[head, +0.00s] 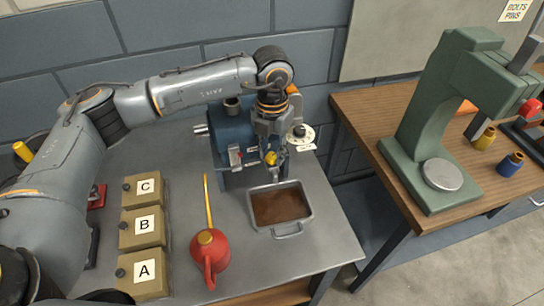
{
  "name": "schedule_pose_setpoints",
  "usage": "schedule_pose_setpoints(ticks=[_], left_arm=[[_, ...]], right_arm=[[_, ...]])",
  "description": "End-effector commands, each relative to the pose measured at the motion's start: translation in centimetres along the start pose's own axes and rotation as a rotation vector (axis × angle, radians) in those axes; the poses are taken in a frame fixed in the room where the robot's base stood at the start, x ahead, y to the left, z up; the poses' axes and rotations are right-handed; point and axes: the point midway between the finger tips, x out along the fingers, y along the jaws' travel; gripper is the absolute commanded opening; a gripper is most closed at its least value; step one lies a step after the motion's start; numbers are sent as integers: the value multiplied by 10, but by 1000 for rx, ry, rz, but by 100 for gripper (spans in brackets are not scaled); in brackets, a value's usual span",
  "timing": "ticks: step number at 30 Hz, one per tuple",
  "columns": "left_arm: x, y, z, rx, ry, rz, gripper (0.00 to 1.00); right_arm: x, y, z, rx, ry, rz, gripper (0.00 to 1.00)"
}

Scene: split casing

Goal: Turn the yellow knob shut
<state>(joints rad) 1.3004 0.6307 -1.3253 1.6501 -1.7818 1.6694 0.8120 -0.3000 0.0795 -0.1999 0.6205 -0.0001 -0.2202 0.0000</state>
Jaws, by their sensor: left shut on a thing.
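The yellow knob (271,158) is on the front of a blue split casing (230,130) that stands on the grey bench. My left gripper (270,150) comes down from above in front of the casing and is shut on the yellow knob. The fingers partly hide the knob, so its turn angle cannot be told. A white round dial (299,136) shows just right of the gripper. My right gripper does not show.
A metal tray of brown liquid (281,207) sits below the knob. A red oil can (208,250) with a long yellow spout stands left of it. Boxes marked A (146,273), B (142,227) and C (145,188) line the left. A green press (430,130) stands on the wooden table.

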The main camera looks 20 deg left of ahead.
Motion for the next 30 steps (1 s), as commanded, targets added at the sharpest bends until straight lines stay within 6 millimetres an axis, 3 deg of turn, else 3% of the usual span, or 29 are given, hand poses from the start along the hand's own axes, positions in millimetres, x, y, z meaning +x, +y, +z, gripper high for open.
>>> schedule_pose_setpoints(ticks=[6, 21, 22, 24, 25, 30], left_arm=[[0, 0, 0, 60, -2, 0, 0], [-1, 0, 1, 77, -2, 0, 0], [-1, 0, 1, 77, -2, 0, 33], [-1, 0, 1, 76, -2, 0, 47], [-1, 0, 1, 76, -2, 0, 52], [-1, 1, 1, 74, -2, 2, 52]], right_arm=[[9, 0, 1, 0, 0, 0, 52], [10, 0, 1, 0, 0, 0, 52], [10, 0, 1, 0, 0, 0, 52], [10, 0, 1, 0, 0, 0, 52], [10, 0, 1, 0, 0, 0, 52], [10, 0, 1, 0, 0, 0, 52]])
